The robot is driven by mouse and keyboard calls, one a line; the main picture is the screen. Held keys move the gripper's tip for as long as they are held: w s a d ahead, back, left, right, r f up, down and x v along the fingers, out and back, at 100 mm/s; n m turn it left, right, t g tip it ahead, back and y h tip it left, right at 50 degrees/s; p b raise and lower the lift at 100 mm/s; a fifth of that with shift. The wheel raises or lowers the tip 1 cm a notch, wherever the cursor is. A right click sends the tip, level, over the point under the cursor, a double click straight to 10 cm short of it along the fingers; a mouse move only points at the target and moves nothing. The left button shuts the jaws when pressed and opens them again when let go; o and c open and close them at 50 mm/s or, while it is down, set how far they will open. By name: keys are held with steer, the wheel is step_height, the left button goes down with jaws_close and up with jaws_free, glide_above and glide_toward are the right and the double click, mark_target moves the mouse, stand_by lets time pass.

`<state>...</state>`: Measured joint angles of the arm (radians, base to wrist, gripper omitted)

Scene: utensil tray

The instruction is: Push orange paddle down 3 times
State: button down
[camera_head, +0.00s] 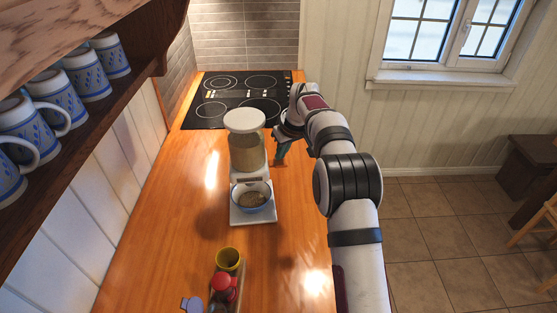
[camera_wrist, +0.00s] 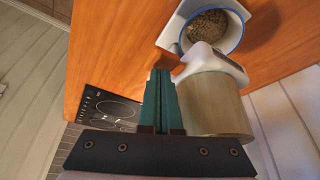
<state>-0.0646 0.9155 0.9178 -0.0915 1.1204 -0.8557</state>
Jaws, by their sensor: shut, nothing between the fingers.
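A cereal dispenser (camera_head: 247,152) with a white lid and a clear, grain-filled container stands on the wooden counter. Its container (camera_wrist: 215,105) also shows in the wrist view. A blue-rimmed bowl (camera_head: 252,197) holding grains sits on its white base. The orange paddle (camera_wrist: 167,59) shows in the wrist view at the dispenser's side, just beyond my fingertips; its color blends with the counter. I cannot make it out in the head view. My gripper (camera_head: 279,161) is shut and empty beside the dispenser, pointing down. Its green fingers (camera_wrist: 160,74) appear close to the paddle; contact is unclear.
A black cooktop (camera_head: 240,98) lies behind the dispenser. A yellow cup (camera_head: 229,259) and a red-topped container (camera_head: 223,287) stand in front. A shelf with several blue-patterned mugs (camera_head: 86,72) hangs at the left. The counter to the left of the dispenser is clear.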

steer(key=shift+f, duration=1)
steer(key=shift+r, duration=1.55)
steer(key=shift+f, duration=0.1)
steer(key=shift+f, duration=1.45)
steer(key=shift+r, duration=1.55)
steer(key=shift+r, duration=0.1)
